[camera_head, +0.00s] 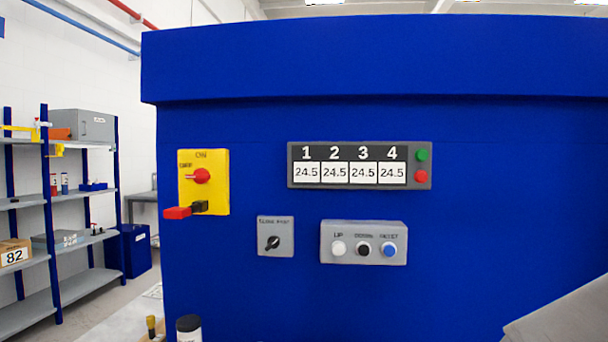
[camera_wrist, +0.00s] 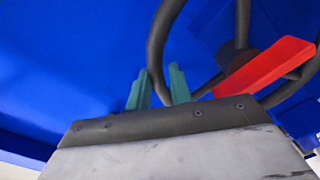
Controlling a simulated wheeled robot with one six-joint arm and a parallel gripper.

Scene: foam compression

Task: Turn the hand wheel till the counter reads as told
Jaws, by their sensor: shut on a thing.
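The hand wheel (camera_wrist: 157,40) shows in the wrist view as a dark rim with spokes and a hub, against a blue surface. A red bar (camera_wrist: 265,67) lies across its right part. My gripper (camera_wrist: 158,88) has two teal fingers on either side of the rim at its lower left and is shut on it. In the head view a grey readout panel (camera_head: 359,165) on the blue machine (camera_head: 480,240) has windows numbered 1 to 4, each reading 24.5. I cannot tell whether this is the counter. The wheel is not in the head view.
The machine front carries a yellow switch plate (camera_head: 219,180) with a red knob, a grey selector box (camera_head: 276,237) and a push-button box (camera_head: 364,242). Shelves (camera_head: 50,260) stand at the left. A dark-capped bottle (camera_head: 189,328) shows at the bottom edge.

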